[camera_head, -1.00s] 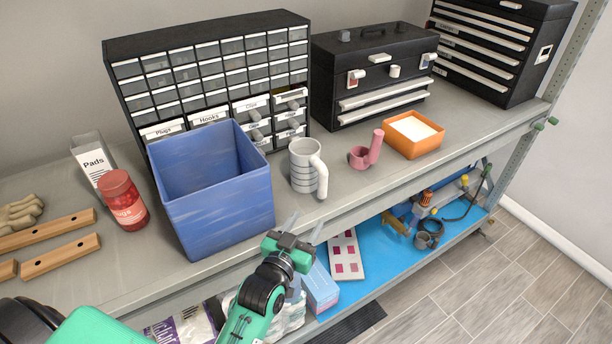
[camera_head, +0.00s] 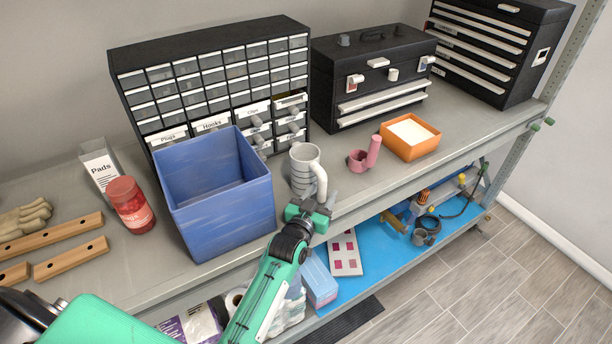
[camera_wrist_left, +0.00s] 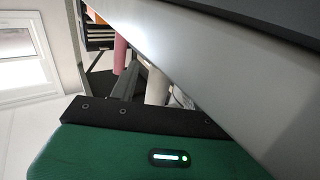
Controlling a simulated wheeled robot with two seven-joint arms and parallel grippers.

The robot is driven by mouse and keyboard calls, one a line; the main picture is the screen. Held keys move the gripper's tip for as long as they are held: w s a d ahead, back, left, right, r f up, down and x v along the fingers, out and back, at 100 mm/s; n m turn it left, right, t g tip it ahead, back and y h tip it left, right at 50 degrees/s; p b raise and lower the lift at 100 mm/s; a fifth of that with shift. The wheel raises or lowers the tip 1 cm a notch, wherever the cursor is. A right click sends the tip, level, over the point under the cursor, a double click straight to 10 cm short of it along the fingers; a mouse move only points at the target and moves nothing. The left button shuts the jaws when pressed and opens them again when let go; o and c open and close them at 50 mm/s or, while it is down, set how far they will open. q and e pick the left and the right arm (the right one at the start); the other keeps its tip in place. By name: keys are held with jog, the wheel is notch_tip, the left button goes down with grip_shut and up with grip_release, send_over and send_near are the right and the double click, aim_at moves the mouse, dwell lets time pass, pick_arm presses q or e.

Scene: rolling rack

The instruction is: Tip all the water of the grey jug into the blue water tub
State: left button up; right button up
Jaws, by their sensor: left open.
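The grey jug (camera_head: 303,165) stands upright on the shelf top, right of the blue tub, with its handle (camera_head: 321,181) towards the front right. Its inside is too small to show any water. The blue water tub (camera_head: 222,215) stands open on the shelf; I cannot make out water in it. My left gripper (camera_head: 312,203) is open, just in front of the jug's handle at the shelf's front edge. I cannot tell whether it touches. In the left wrist view a pale part of the jug (camera_wrist_left: 158,86) shows beside a dark finger. My right gripper is not in view.
A pink mug-like piece (camera_head: 364,157) and an orange box (camera_head: 409,150) stand right of the jug. A drawer cabinet (camera_head: 215,35) and a black toolbox (camera_head: 370,75) stand behind. A red jar (camera_head: 130,205) is left of the tub. A lower blue shelf (camera_head: 378,262) holds more items.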

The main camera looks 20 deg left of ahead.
pick_arm(q)
jog(key=shift+w, duration=0.35)
grip_shut()
jog(key=shift+r, duration=0.1)
notch_tip(320, 180, up, 20)
jog(key=b, duration=0.4)
